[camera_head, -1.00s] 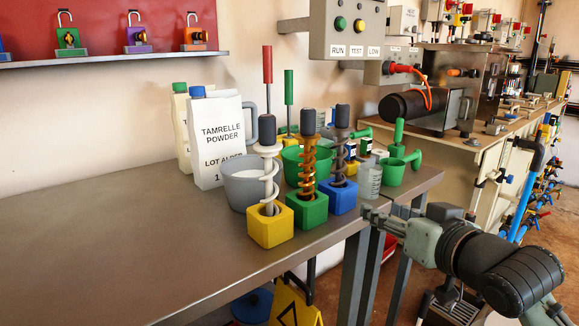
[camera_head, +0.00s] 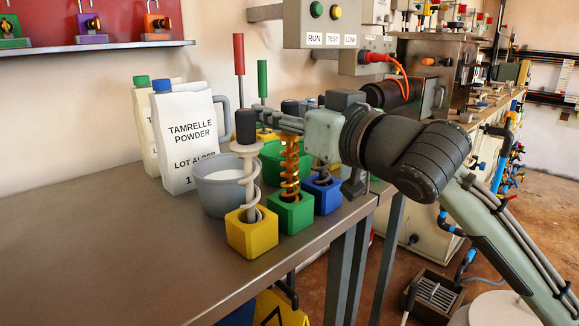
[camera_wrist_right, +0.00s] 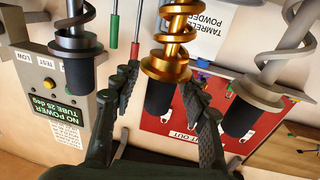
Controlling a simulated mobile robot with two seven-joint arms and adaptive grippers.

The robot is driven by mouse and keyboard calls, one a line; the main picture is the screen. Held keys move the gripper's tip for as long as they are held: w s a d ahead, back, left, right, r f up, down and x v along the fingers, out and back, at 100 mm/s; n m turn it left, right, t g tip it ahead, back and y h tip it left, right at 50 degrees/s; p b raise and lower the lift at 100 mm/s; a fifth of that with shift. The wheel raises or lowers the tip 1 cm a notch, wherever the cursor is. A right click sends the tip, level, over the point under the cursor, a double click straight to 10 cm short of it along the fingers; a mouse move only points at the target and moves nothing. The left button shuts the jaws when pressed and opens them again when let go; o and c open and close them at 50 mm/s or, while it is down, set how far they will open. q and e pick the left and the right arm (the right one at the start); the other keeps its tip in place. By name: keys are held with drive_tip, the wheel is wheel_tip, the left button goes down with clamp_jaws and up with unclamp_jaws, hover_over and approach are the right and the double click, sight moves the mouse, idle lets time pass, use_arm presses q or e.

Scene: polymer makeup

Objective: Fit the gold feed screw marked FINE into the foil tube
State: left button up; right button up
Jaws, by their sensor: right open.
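The gold feed screw (camera_head: 290,165) stands upright in a green block (camera_head: 292,213) on the bench. It also shows in the right wrist view (camera_wrist_right: 175,45), where its black handle lies between my open fingers. My right gripper (camera_head: 283,122) is open at the height of that handle, one finger to each side. I cannot tell whether they touch it. A pale screw (camera_head: 249,170) stands in a yellow block (camera_head: 251,236), and a grey screw stands in a blue block (camera_head: 325,196), partly behind my gripper. No FINE mark is legible. I cannot make out the foil tube. My left gripper is not in view.
A grey jug (camera_head: 216,188) and a white Tamrelle powder carton (camera_head: 190,145) stand close behind the screws. A control box (camera_head: 335,25) hangs above. A green container (camera_head: 270,160) is partly hidden. The left bench (camera_head: 80,240) is clear.

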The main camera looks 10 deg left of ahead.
drive_tip(key=shift+x, duration=0.95)
drive_tip(key=shift+c, duration=0.2)
clamp_jaws()
